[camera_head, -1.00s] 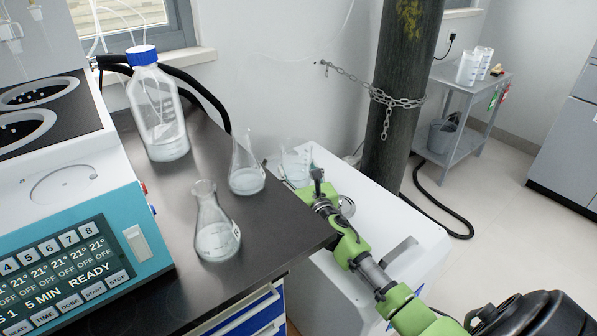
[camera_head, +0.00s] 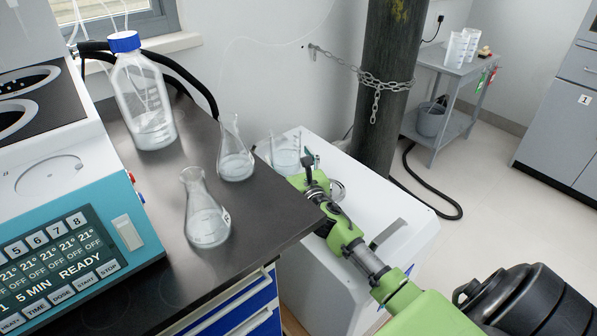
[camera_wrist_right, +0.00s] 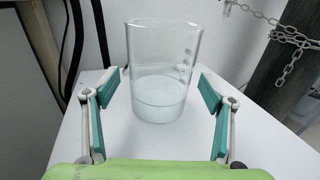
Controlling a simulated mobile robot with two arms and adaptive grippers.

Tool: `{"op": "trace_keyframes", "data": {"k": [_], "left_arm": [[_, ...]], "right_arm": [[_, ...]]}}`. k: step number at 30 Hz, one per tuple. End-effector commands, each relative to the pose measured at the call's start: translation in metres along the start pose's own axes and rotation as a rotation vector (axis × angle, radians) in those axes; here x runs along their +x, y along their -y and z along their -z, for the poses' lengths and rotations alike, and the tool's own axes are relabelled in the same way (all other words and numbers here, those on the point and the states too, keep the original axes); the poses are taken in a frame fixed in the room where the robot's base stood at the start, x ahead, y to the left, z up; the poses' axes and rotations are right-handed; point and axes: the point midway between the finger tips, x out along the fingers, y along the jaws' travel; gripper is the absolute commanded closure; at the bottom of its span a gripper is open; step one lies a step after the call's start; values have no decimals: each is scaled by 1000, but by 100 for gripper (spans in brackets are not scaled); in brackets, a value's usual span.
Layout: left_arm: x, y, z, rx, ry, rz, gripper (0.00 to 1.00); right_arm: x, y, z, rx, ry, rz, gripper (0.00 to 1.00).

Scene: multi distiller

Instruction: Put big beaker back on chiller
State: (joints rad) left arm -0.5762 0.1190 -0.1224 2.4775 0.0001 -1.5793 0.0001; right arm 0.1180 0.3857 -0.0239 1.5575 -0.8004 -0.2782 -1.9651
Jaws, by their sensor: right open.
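The big beaker (camera_wrist_right: 160,75) is clear glass with some liquid in the bottom. It stands upright on the white top of the chiller (camera_wrist_right: 88,138), between and just beyond my right gripper's fingers in the right wrist view. My right gripper (camera_wrist_right: 160,92) is open, with a gap between each finger and the glass. In the head view the beaker (camera_head: 286,152) stands on the far part of the chiller (camera_head: 365,205), partly behind my right gripper (camera_head: 308,168). My left gripper is not in view.
On the black bench (camera_head: 150,215) left of the chiller stand two conical flasks, a near one (camera_head: 207,222) and a far one (camera_head: 236,163), and a blue-capped bottle (camera_head: 146,100). A dark column (camera_head: 390,90) with a chain stands behind the chiller. A grey cart (camera_head: 450,90) is farther back.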

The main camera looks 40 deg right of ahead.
Motion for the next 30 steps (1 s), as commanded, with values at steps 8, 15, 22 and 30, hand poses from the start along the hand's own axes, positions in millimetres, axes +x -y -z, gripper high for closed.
{"op": "trace_keyframes", "data": {"k": [8,15,22,30], "left_arm": [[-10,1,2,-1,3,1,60],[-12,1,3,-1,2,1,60],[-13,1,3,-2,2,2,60],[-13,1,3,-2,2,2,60]], "right_arm": [[-58,0,0,1,-4,-1,24],[-96,0,1,1,-3,1,24],[-109,0,0,0,0,1,24],[-109,0,0,0,0,1,24]]}}
